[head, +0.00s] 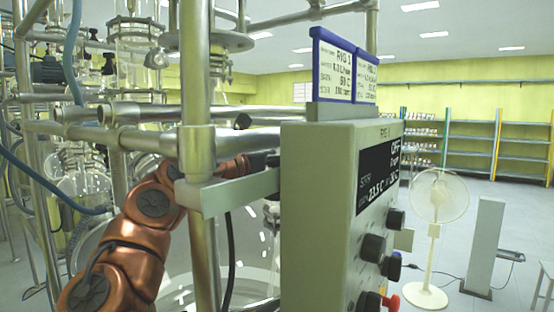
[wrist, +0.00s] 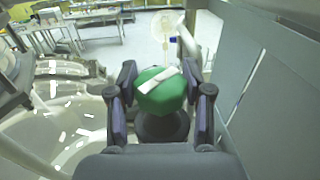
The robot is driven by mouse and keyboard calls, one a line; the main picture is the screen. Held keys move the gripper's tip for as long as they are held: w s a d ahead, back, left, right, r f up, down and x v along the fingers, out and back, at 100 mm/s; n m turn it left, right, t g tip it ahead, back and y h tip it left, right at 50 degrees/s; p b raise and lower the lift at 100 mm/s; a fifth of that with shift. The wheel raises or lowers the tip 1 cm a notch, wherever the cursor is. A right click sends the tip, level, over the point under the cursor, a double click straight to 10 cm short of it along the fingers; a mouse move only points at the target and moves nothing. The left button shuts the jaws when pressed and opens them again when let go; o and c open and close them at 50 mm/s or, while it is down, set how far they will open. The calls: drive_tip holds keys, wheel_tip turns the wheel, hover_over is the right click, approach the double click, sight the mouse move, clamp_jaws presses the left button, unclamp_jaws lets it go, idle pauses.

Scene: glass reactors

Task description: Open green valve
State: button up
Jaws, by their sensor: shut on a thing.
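The green valve (wrist: 153,97) is a round green knob with a white bar across its face, in the middle of the wrist view. My gripper (wrist: 161,92) has its dark fingers on both sides of the green knob and is shut on it. In the head view my copper-coloured arm reaches behind the metal frame and the control box. The gripper and the green valve are hidden there.
The grey control box (head: 320,215) with knobs and a display stands close on the right. Steel frame posts (head: 197,110) and glass vessels (head: 85,185) crowd the left. A white fan (head: 438,197) stands on open floor at right.

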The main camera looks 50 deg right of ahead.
idle(0.3)
drive_tip(key=o, duration=1)
drive_tip(key=shift+a, duration=0.2)
drive_tip(key=shift+o, duration=0.9)
drive_tip(key=shift+d, duration=0.1)
drive_tip(key=a, duration=0.7)
drive_tip(key=shift+a, duration=0.3)
